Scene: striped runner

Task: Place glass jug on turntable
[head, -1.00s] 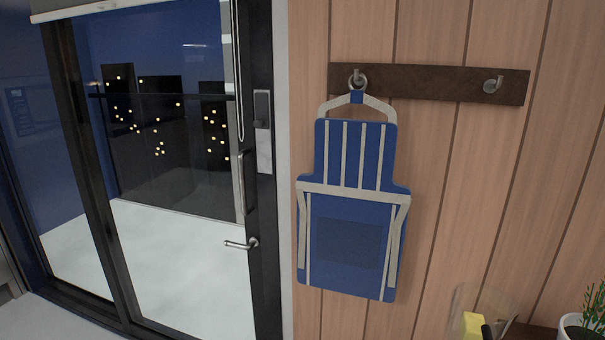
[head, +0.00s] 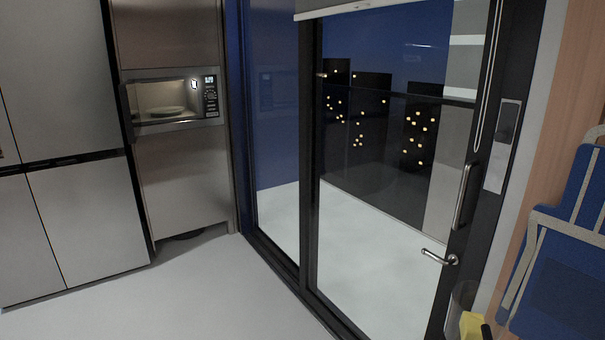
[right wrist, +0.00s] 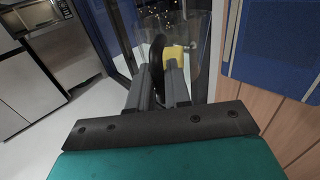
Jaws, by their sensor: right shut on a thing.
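The clear glass jug (head: 459,300), with a yellow part on it, shows at the bottom right of the head view. In the right wrist view the jug (right wrist: 197,48) is in front of my right gripper (right wrist: 159,82). The jug's base is cut off in the head view. The turntable (head: 167,111) is a pale round plate inside the lit microwave at the upper left of the head view, well away from the jug. Nothing shows on the turntable. My left gripper is out of view.
The microwave (head: 174,96) is built into a steel cabinet (head: 187,180) beside a large fridge (head: 70,150). A glass door (head: 380,220) fills the middle. Pale floor (head: 190,290) is clear ahead of the cabinet.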

